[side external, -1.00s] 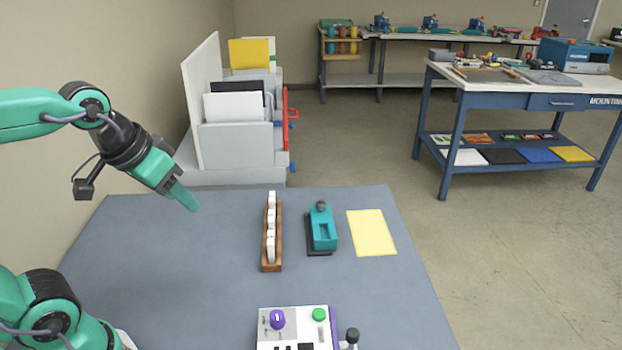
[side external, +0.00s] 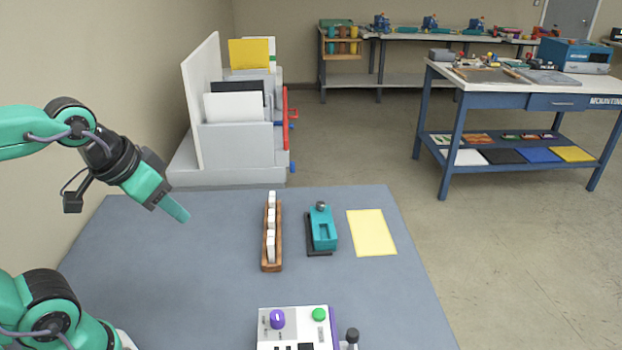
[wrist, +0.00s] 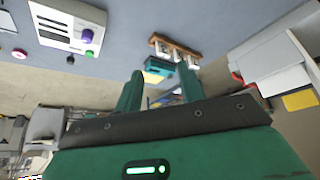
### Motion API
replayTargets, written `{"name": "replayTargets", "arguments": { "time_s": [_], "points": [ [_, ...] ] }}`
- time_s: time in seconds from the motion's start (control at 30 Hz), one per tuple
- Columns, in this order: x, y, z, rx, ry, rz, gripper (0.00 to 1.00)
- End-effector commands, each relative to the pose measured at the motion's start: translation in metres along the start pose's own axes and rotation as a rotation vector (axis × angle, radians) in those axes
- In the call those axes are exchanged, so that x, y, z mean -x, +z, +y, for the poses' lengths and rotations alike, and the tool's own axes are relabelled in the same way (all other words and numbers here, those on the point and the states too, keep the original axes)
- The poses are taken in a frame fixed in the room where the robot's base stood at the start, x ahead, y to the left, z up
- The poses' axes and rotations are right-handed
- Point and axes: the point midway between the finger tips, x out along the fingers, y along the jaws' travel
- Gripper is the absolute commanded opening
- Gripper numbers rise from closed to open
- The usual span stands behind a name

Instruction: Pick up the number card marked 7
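White number cards (side external: 271,245) stand upright in a row in a narrow wooden rack (side external: 272,266) on the grey-blue table. In the side external view they show edge-on, so I cannot tell which one is marked 7. The rack also shows in the wrist view (wrist: 175,44), with small pale card faces (wrist: 194,58) whose marks are too small to read. My gripper (side external: 180,213) is in the air over the left part of the table, left of the rack and apart from it. In the wrist view its two fingers (wrist: 159,78) are spread with nothing between them.
A teal device (side external: 322,230) on a dark base stands just right of the rack. A yellow sheet (side external: 371,232) lies beyond it. A control box (side external: 295,328) with purple and green knobs sits at the front. A grey sheet holder (side external: 235,150) stands behind the table. The table's left part is clear.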

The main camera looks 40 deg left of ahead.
Motion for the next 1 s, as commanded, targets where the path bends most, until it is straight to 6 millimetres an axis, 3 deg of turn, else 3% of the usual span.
{"name": "replayTargets", "arguments": {
  "time_s": [0.27,0.47,0.77,1.0],
  "points": [
    [0.000,-0.002,0.000,0.005,-0.001,-0.003,0.39],
    [-0.001,-0.016,-0.002,0.036,-0.005,-0.025,0.39],
    [-0.011,-0.062,-0.011,0.144,-0.021,-0.094,0.39],
    [-0.031,-0.102,-0.020,0.242,-0.039,-0.156,0.39]
  ]
}}
